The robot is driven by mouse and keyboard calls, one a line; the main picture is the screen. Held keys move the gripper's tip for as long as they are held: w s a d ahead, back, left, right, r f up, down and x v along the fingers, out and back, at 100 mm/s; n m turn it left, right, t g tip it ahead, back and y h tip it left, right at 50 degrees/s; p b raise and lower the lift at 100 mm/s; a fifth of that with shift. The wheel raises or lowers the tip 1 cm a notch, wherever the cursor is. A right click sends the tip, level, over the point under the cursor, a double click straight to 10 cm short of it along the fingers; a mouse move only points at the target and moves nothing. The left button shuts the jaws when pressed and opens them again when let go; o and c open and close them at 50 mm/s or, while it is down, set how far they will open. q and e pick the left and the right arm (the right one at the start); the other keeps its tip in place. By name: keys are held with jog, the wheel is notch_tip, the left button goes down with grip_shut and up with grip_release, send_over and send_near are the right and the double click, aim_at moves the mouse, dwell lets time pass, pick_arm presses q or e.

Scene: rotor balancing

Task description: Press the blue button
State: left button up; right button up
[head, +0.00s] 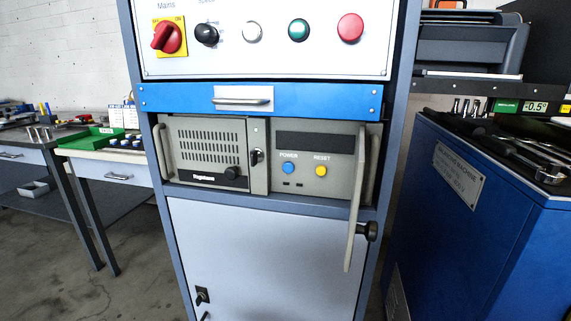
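The blue button (288,168) is a small round button under the label POWER. It sits on the right half of a beige rack unit (330,187) in the cabinet. A yellow button (321,170) under the label RESET is to its right. A narrow beige panel (355,205), seen nearly edge-on, stands out at the right side of the unit, like an opened door. Nothing covers the blue button. Neither of my grippers is in view.
Above are a blue drawer (310,101) and a control panel with a red rotary switch (166,37), knobs and a red button (350,27). A black knob (368,231) juts out at right. A blue machine (480,215) stands right, a workbench (110,167) left.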

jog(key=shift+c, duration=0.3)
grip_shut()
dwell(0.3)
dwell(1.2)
